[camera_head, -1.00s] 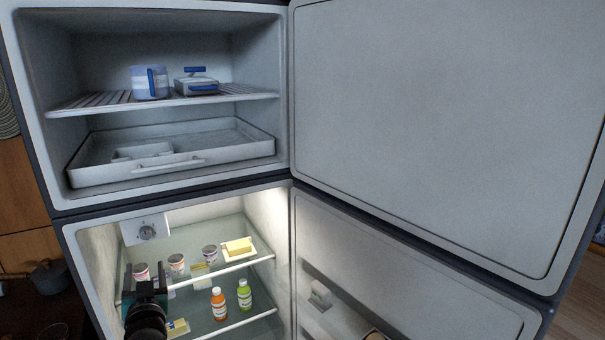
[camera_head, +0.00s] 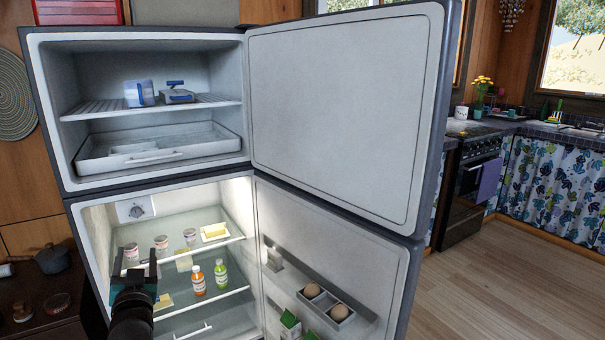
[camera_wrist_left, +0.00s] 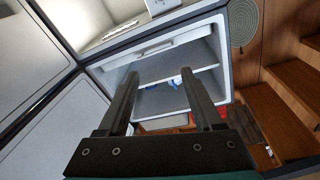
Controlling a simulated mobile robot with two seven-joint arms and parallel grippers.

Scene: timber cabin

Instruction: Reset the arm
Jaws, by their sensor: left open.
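My left arm comes in at the lower left of the head view. Its gripper (camera_head: 138,274) is in front of the open lower compartment of the fridge (camera_head: 68,190). In the left wrist view the two fingers of the left gripper (camera_wrist_left: 158,95) stand apart with nothing between them. The freezer compartment shows beyond the fingers there. My right gripper is in neither view.
The freezer door (camera_head: 345,110) and the lower fridge door (camera_head: 335,255) stand wide open to the right. An orange bottle (camera_head: 198,281) and a green bottle (camera_head: 221,272) stand on a fridge shelf. A dark pot (camera_head: 52,259) is at left. Wooden floor (camera_head: 500,285) is clear at right.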

